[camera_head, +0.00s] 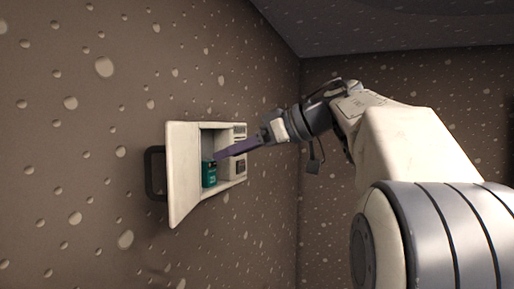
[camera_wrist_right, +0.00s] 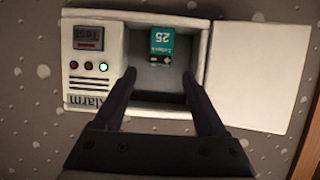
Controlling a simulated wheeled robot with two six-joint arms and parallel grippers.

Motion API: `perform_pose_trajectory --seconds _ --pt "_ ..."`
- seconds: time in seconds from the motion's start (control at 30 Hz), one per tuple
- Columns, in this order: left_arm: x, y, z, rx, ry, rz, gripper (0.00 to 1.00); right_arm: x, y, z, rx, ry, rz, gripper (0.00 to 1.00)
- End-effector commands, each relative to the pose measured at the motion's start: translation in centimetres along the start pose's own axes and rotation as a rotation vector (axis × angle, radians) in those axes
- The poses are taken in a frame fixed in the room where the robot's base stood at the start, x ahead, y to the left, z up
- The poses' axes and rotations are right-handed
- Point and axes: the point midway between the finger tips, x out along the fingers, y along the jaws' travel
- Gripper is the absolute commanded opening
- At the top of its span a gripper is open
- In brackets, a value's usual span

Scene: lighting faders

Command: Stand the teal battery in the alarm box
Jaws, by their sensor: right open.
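The teal battery (camera_head: 209,175) stands upright on the floor of the open alarm box (camera_head: 223,125), inside its recess. In the right wrist view, which is upside down, the battery (camera_wrist_right: 161,43) sits against the recess edge at the top of the picture. My right gripper (camera_head: 222,154) reaches into the box mouth from the right, beside the battery's upper end. In the wrist view the gripper (camera_wrist_right: 159,78) has its two dark fingers apart, with the battery beyond the tips and nothing held between them. My left gripper is not in view.
The box door (camera_head: 182,175) hangs open to the left, with a dark handle (camera_head: 155,173). The box panel (camera_wrist_right: 91,62) carries a Test button, slots and small lamps, one lit green (camera_wrist_right: 103,67). The speckled wall (camera_head: 90,150) is otherwise bare.

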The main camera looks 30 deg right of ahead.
Motion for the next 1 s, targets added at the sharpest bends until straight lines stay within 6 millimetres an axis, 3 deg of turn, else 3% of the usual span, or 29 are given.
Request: perform_pose_trajectory --seconds 0.1,0.33,1.0 --pt "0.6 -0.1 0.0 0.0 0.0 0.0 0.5 -2.6 0.2 0.2 -0.001 0.001 0.007 0.74" --pt "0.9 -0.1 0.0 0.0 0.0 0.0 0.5 -5.8 0.1 0.1 0.001 0.0 0.003 0.74" --pt "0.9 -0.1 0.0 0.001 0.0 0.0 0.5 -6.3 0.0 0.0 0.0 -0.001 -0.001 0.74"
